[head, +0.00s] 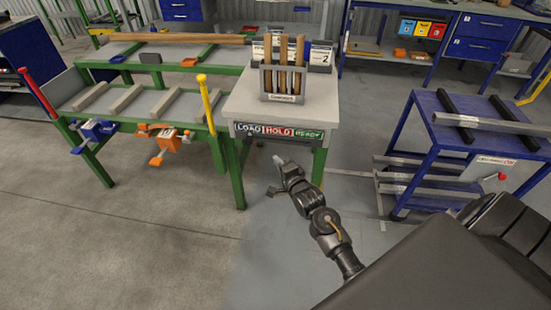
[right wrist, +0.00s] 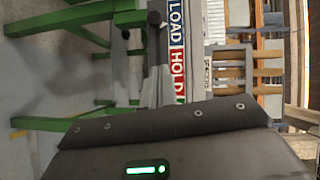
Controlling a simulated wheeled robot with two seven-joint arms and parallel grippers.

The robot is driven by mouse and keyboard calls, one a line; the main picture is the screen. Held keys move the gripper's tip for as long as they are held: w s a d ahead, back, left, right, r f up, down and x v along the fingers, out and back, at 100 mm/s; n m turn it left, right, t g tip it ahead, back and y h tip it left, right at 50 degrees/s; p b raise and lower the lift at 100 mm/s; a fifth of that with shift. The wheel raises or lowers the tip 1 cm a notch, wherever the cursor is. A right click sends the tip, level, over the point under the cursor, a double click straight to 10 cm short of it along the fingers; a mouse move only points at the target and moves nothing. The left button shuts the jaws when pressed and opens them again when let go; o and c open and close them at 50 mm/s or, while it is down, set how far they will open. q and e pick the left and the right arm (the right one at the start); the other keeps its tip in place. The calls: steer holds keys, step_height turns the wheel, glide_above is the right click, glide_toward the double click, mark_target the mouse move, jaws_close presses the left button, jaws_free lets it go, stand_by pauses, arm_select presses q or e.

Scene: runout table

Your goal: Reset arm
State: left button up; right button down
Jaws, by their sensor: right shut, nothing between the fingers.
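My right arm (head: 325,222) reaches up from the lower right in the head view. My right gripper (head: 277,162) is at its end, shut and empty, over the floor in front of the small grey-topped stand (head: 255,108). It shows small and dark in the head view, and it touches nothing that I can see. My left arm and left gripper are not in view. In the right wrist view the picture is turned sideways, and a dark housing with a green light fills the lower part.
The stand carries a LOAD/HOLD/READY label (head: 279,132), also in the right wrist view (right wrist: 177,50), and a rack (head: 283,80) of wooden handles. A green-framed table (head: 236,165) with bars and clamps is left. A blue cart (head: 440,133) is right. Floor (head: 150,240) is clear at lower left.

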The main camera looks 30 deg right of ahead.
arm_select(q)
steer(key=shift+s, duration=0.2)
